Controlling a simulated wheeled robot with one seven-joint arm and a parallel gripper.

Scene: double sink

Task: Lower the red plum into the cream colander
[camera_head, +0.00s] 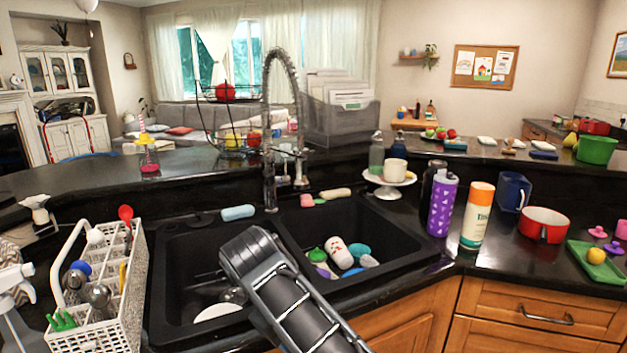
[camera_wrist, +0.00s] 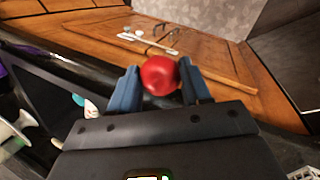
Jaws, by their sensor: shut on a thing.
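The red plum (camera_wrist: 158,76) sits between the two blue fingers of my gripper (camera_wrist: 160,84) in the wrist view, with a finger on each side of it. The gripper is shut on the plum. In the head view my dark arm reaches over the front of the double sink, and neither the fingers nor the plum can be made out there. I cannot make out a cream colander for certain. A white curved rim (camera_head: 217,312) shows low in the left basin, partly hidden by my arm, and I cannot tell what it belongs to.
The right basin holds a white spotted item (camera_head: 339,252) and several small coloured things. A white cutlery caddy (camera_head: 122,300) stands left of the sink. A purple bottle (camera_head: 442,205), an orange-capped can (camera_head: 477,216) and a red pot (camera_head: 543,225) stand on the right counter. The tap (camera_head: 268,130) rises behind the basins.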

